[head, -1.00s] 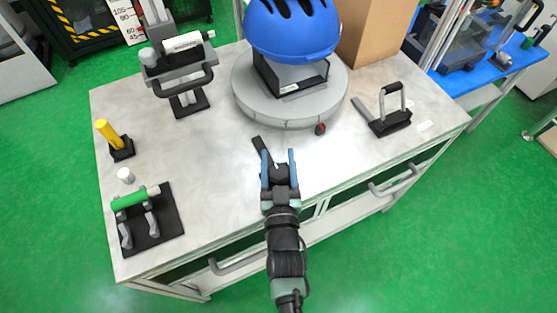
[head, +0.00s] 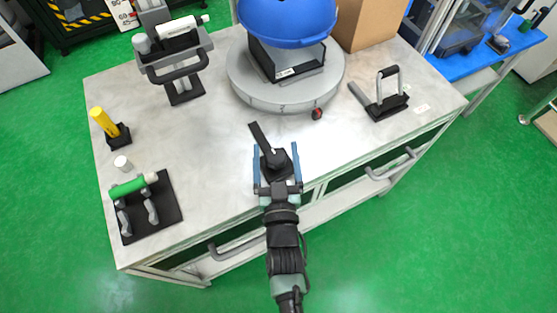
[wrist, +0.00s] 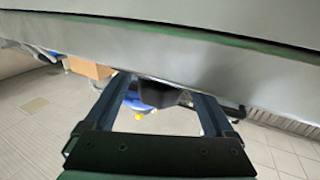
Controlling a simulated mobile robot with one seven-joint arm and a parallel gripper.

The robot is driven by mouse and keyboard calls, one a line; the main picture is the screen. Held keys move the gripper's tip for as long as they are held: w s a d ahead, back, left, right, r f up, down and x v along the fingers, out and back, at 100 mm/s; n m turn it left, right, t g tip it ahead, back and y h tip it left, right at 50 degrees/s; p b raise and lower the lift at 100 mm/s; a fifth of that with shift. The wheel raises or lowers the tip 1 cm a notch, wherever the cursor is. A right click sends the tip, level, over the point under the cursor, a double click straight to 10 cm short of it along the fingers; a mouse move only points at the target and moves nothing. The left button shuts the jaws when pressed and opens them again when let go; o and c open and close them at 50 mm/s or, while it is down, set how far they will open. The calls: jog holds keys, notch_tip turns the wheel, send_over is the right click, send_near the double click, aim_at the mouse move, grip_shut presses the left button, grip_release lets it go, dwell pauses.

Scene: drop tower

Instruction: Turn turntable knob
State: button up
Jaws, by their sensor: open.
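The grey round turntable (head: 243,92) stands at the back middle of the table, with a blue helmet (head: 287,22) on a dark box-like stand on it. A small red-and-black knob (head: 317,114) sticks out at its front right rim. My gripper (head: 275,146) is open over the table's front edge, in front of the turntable and apart from that knob. A black piece with a round top (head: 276,160) and a flat strip shows between its fingers; I cannot tell whether they touch. In the wrist view, a dark block (wrist: 158,92) shows between the open fingers.
On the table (head: 215,150), a green-handled fixture (head: 130,187), a yellow handle (head: 103,121) and a grey clamp stand (head: 172,68) are at the left. A black-based handle (head: 387,105) and a cardboard box (head: 370,22) are at the right. The surface between turntable and front edge is mostly clear.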

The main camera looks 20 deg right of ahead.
jog(key=v, duration=1)
jog(key=shift+s, duration=0.35)
jog(key=shift+a, duration=0.1)
